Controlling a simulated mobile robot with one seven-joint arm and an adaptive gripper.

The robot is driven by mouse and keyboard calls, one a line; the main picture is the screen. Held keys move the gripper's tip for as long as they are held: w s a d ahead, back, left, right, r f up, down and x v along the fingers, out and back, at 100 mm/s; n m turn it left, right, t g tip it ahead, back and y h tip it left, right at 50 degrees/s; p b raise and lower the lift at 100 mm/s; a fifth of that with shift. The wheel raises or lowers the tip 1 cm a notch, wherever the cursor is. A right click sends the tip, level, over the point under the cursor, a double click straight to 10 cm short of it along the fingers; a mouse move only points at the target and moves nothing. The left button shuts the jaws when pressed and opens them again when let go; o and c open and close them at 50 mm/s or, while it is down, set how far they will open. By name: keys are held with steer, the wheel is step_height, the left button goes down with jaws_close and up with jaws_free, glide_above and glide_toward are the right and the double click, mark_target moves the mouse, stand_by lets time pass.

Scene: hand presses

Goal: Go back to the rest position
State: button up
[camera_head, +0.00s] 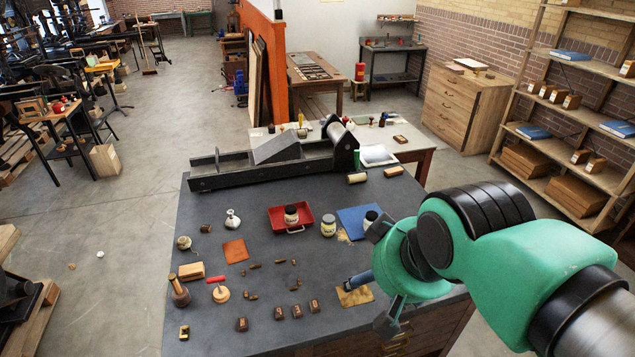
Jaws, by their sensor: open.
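My gripper (382,278) is at the right front of the dark worktable (215,335), at the end of my green and black arm. Its dark fingers are spread wide apart, and nothing shows held between them. A small blue-grey cylinder (358,281) lies or leans over a tan cloth (352,297), just left of the gripper. I cannot tell whether the cylinder touches a finger. My wrist hides part of the table's right side.
A long grey press (220,172) lies along the table's back. A red tray (283,226) with a jar, a blue sheet (357,216), a white-lidded jar (328,226) and several small blocks (278,313) crowd the top. Shelves (570,110) stand at right; floor at left is partly clear.

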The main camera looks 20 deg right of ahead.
step_height(320, 180, down, 12)
steer(key=b, duration=1.1)
steer(key=shift+r, duration=0.25)
